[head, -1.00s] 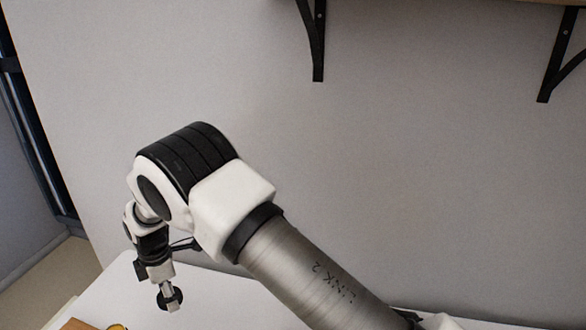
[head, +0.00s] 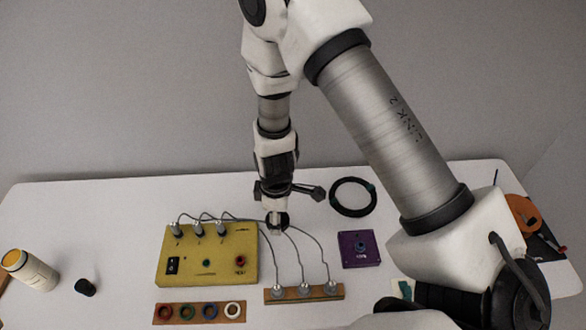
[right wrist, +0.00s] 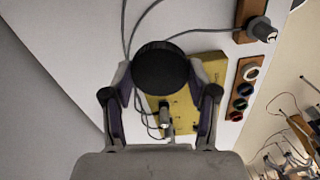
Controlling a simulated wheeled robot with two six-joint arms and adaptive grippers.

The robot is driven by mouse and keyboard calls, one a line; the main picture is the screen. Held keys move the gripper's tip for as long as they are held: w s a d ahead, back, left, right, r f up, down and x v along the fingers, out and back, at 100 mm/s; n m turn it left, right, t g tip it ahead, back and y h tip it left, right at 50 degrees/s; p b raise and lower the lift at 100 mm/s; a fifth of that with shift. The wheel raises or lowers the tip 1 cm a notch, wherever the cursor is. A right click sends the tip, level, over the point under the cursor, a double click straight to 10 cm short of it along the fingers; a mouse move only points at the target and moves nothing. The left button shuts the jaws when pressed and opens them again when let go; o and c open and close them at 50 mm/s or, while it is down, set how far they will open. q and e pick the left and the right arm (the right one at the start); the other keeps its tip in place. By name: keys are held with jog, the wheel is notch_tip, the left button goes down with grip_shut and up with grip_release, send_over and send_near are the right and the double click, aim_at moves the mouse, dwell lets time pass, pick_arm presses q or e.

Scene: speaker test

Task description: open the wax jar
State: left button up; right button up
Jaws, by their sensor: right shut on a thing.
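The wax jar (head: 32,272) is a pale cylinder at the far left of the table in the head view. Its top shows a yellow-orange round surface with no lid on it. My right gripper (head: 278,218) is above the table behind the yellow box, well to the right of the jar. It is shut on a round black lid (right wrist: 160,68), which shows between the fingers in the right wrist view. The lid (head: 283,222) is small and partly hidden by the gripper in the head view. My left gripper is not in view.
A yellow box (head: 215,270) is wired to a terminal strip (head: 290,296). A strip of coloured rings (head: 180,314) lies in front. A small black cylinder (head: 86,288) stands near the jar. A purple block (head: 372,250) and black cable coil (head: 353,197) are right. The table's back left is clear.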

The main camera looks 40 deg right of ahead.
aim_at(301, 255)
jog(key=s+d+f+n, duration=0.1)
jog(key=s+n, duration=0.1)
jog(key=s+d+f+n+b, duration=0.1)
jog(key=s+f+n, duration=0.3)
jog(key=shift+s+d+f+n, duration=0.1)
jog(key=shift+s+d+n, duration=0.1)
jog(key=shift+d+n, duration=0.15)
notch_tip(301, 255, down, 6)
jog(key=shift+w+d+f, duration=0.1)
jog(key=shift+w+f, duration=0.05)
jog(key=shift+f, duration=0.05)
jog(key=o, duration=1.3)
jog(key=shift+f, duration=0.1)
